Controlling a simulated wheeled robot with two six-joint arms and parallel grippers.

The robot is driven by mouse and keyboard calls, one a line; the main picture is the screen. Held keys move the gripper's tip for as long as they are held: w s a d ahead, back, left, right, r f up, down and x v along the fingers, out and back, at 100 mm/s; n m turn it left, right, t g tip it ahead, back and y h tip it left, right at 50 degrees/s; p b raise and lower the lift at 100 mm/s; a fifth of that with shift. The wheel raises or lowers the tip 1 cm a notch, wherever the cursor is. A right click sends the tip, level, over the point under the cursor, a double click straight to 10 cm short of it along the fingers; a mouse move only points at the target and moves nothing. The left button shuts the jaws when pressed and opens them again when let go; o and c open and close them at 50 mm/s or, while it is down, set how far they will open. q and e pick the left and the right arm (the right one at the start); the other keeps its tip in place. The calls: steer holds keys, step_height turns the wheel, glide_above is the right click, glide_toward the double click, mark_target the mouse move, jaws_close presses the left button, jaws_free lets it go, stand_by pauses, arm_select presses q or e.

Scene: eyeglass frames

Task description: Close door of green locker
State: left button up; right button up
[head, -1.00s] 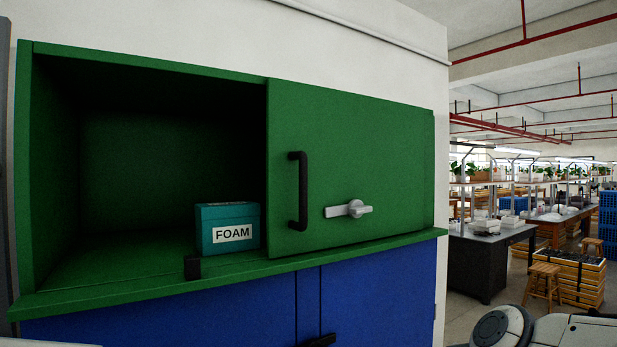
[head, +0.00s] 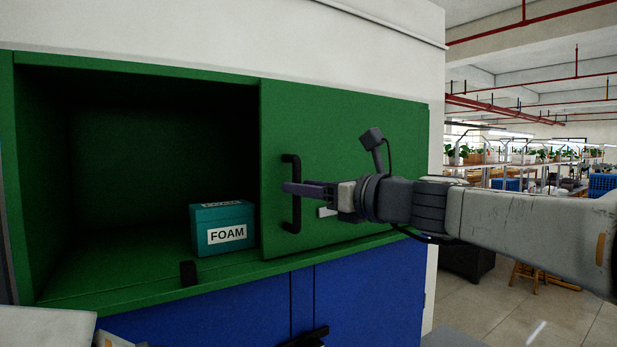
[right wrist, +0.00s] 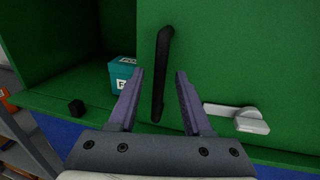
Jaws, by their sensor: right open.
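The green locker (head: 140,78) has its left half open. Its flat green door (head: 345,120) covers the right half. The black upright bar handle (head: 296,218) is near the door's left edge. My right gripper (head: 287,189) is open and empty in front of the door, with its fingertips at the handle's mid-height. In the right wrist view the handle (right wrist: 164,45) appears between the two spread fingers; I cannot tell whether they touch it. My left gripper is not in view.
A teal FOAM box (head: 222,230) stands inside the open half, close to the door's left edge. A small black block (head: 188,273) sits on the locker's front ledge. A blue cabinet (head: 220,312) is below. Work tables and shelves stand far right.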

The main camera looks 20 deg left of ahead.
steer(key=shift+p+x, duration=0.3)
steer(key=shift+x, duration=0.95)
jaws_close()
stand_by(0.5)
